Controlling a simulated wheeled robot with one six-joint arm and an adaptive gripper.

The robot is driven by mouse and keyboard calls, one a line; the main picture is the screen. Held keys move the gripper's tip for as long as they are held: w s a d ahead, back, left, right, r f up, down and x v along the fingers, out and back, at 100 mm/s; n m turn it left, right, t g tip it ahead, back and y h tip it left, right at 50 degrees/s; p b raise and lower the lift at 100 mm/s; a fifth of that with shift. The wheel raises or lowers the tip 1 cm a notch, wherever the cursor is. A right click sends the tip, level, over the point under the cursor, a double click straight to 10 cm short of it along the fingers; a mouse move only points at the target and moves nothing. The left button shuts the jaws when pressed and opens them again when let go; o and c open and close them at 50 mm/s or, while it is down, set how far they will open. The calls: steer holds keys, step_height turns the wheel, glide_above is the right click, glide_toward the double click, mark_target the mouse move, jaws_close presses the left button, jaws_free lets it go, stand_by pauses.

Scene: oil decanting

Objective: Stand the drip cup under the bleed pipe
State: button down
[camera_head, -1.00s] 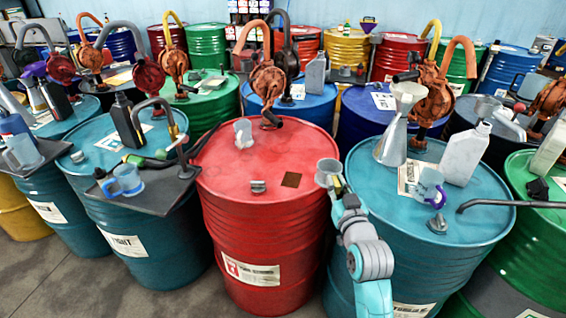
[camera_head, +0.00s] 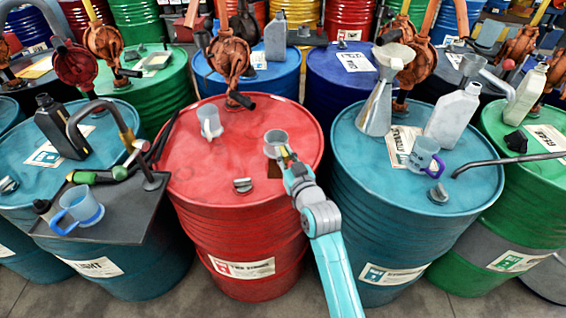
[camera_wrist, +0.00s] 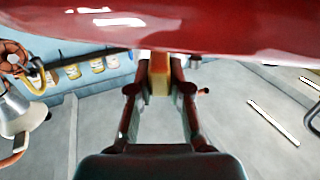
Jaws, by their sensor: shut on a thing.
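My gripper (camera_head: 287,160) is shut on the handle of a grey cup (camera_head: 275,144), which it holds upright over the red drum (camera_head: 230,150). The gap below the cup is hard to judge. In the wrist view, the fingers (camera_wrist: 159,95) close on a tan-yellow piece (camera_wrist: 159,74), seemingly the handle; the cup's body is not clear there. A bent dark pipe (camera_head: 105,108) with a yellow sleeve arches over the black plate (camera_head: 110,215) at the left; I cannot tell whether it is the bleed pipe. A dark brown square (camera_head: 275,171) on the red drum is partly covered by my gripper.
A blue-handled cup (camera_head: 78,208) stands on the black plate. The right teal drum carries a funnel (camera_head: 378,105), a grey jug (camera_head: 453,118) and a purple-handled cup (camera_head: 424,154).

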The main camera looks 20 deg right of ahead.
steer(key=shift+f, duration=1.9)
steer(key=c, duration=1.1)
jaws_free()
steer(key=shift+f, duration=0.15)
steer(key=s+d, duration=0.1)
steer(key=s, duration=1.1)
